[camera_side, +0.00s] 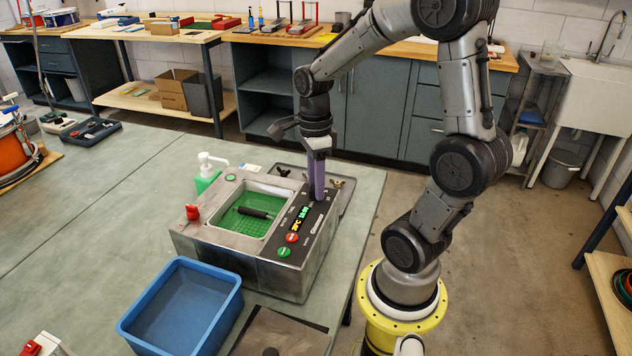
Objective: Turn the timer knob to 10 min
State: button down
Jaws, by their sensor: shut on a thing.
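A grey metal machine (215,247) with an open basin stands on the bench. Its black control panel (313,239) on the right side carries a small lit display (300,218), a red button (292,238) and a green button (284,252). My gripper (317,196) points down at the far end of this panel, with its purple fingers close together. The fingers are shut on the timer knob, which they mostly hide. The knob's pointer and its setting cannot be read from here.
A green basket with a dark-handled tool (254,212) lies in the basin. A red knob (192,212) and a green pump bottle (207,174) are at the machine's left. A blue bin (183,308) stands in front. A tray (345,187) lies behind.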

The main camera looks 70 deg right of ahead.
jog(key=shift+r+m, duration=0.1)
jog(key=shift+m, duration=0.2)
jog(key=c, duration=0.5)
grip_release()
jog(key=r, duration=1.3)
jog(key=shift+w+d+r, duration=0.2)
jog(key=shift+d+r, duration=0.1)
jog(key=shift+r, duration=0.05)
jog(key=s+a+f+n+t, duration=0.1)
jog(key=a+n, duration=0.3)
jog(key=n, duration=0.5)
jog(key=s+a+f+n+t, duration=0.2)
jog(key=s+a+n+t, duration=0.1)
jog(key=n, duration=0.7)
jog(key=s+a+f+n+t, duration=0.1)
jog(key=s+a+n+t, duration=0.1)
jog(key=a+n, duration=0.4)
jog(key=shift+f+n, duration=0.15)
jog(key=shift+n, duration=1.75)
